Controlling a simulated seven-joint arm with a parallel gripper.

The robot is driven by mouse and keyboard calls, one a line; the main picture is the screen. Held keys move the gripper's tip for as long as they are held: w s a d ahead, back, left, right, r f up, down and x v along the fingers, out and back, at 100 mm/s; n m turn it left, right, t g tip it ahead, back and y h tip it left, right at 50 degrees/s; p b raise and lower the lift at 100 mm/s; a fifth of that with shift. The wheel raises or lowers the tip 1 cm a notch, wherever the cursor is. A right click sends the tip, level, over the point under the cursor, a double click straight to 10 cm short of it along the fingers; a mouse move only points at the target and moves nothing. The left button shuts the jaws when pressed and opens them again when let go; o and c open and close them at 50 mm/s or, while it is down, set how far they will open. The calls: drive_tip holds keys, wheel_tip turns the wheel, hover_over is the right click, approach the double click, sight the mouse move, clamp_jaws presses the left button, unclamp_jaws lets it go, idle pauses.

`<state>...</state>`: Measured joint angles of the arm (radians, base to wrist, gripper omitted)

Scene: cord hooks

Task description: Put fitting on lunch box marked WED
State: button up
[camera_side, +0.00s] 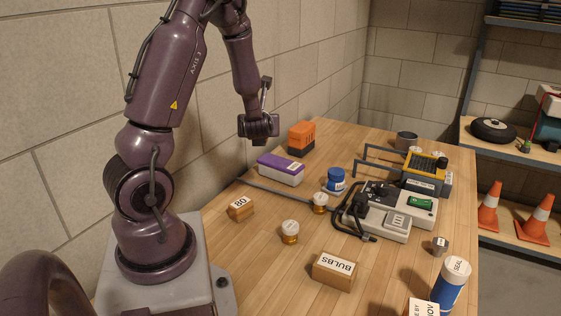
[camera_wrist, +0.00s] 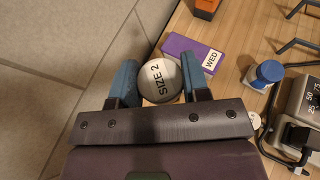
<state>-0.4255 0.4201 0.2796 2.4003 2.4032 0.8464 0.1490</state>
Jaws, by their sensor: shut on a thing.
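The fitting (camera_wrist: 160,82) is a round piece with a pale top lettered "SIZE 2". My gripper (camera_wrist: 158,76) is shut on it, one blue finger on each side, in the wrist view. The lunch box (camera_wrist: 186,46) is purple with a white label reading WED, just beyond the fitting and to its right in that view. In the side view, the lunch box (camera_side: 281,171) lies on the table near the wall. My gripper (camera_side: 258,128) is above the table, up and left of the box. I cannot make out the fitting there.
An orange block (camera_side: 301,138) stands behind the lunch box, and a blue-capped jar (camera_side: 335,180) to its right. Two brass pieces with white tops (camera_side: 290,231) (camera_side: 320,203), a block marked 80 (camera_side: 240,208) and a BULBS box (camera_side: 333,269) stand nearer. Grey devices (camera_side: 390,210) fill the right.

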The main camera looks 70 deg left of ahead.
drive_tip(key=w+a+f, duration=0.2)
drive_tip(key=a+f, duration=0.1)
drive_tip(key=w+a+f, duration=0.3)
drive_tip(key=a, duration=0.1)
drive_tip(key=w+a+f, duration=0.3)
drive_tip(key=shift+w+a+f, duration=0.1)
drive_tip(key=shift+a+f, duration=0.15)
drive_tip(key=shift+w+a+f, duration=0.1)
drive_tip(key=shift+f, duration=0.85)
drive_tip(key=shift+w+a+f, duration=0.1)
drive_tip(key=shift+f, duration=0.8)
drive_tip(key=shift+f, duration=0.1)
drive_tip(key=o, duration=1)
drive_tip(key=shift+c, duration=0.2)
